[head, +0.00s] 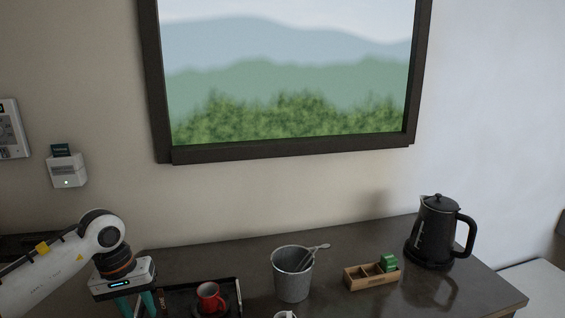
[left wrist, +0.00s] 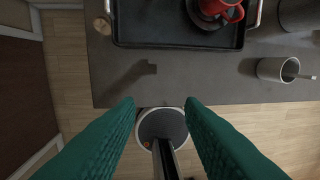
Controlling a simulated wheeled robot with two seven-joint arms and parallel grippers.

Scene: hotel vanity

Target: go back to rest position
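My left gripper (head: 136,303) comes in from the left in the head view, over the left part of the counter beside the tray. Its teal fingers spread wide apart in the left wrist view (left wrist: 161,102), with nothing held between them. It points down near the counter's front edge. In the head view the fingertips are cut off by the lower picture edge. My right gripper is in neither view.
A dark tray (left wrist: 133,41) holds a red mug (head: 209,297). A white cup (left wrist: 271,69) with a spoon, a grey bucket (head: 292,276) with tongs, a wooden box (head: 371,278) with green packets and a black kettle (head: 437,232) stand rightward. Counter (left wrist: 180,80) is bare before the tray.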

